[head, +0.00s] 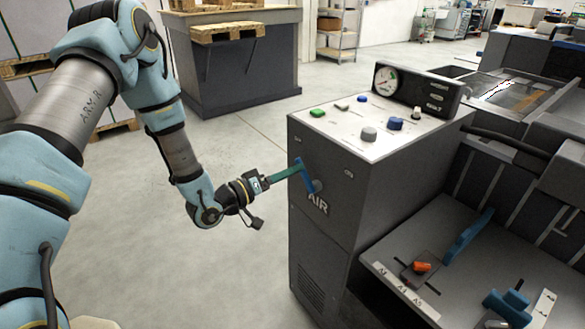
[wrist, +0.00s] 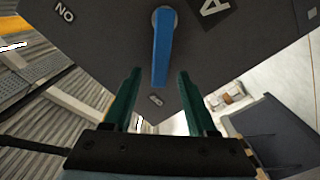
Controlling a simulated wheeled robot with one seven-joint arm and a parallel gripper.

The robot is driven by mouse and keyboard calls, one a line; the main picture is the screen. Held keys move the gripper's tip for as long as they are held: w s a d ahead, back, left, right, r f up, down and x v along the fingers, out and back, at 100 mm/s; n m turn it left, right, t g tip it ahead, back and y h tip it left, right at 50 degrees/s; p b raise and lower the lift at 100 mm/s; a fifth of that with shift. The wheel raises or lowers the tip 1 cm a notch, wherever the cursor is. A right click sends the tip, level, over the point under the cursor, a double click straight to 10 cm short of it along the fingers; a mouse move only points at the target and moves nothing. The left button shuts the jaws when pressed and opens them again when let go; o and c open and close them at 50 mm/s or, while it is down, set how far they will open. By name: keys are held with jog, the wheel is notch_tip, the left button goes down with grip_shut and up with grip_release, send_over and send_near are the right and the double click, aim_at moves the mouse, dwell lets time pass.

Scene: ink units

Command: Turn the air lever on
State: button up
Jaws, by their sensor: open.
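The air lever (head: 304,175) is a blue bar on the dark side face of the console, above the white word AIR. In the head view it points up and slightly left from its round pivot. In the wrist view the lever (wrist: 161,55) hangs from its pivot at the top. My gripper (head: 298,168) is at the lever, its green fingers reaching in from the left. In the wrist view my gripper (wrist: 160,72) is open, with one finger on each side of the lever's free end and gaps showing. Whether the fingers reach its full depth I cannot tell.
A small label (wrist: 64,13) reading ON sits off to one side of the pivot; another small label (wrist: 155,100) lies past the lever's end. The console top (head: 345,128) carries several buttons and a gauge (head: 386,78). Open floor (head: 190,265) lies left of the console.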

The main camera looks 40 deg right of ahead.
jog(key=shift+d, duration=0.75)
jog(key=shift+s, duration=0.1)
jog(key=shift+c, duration=0.4)
grip_shut()
dwell(0.4)
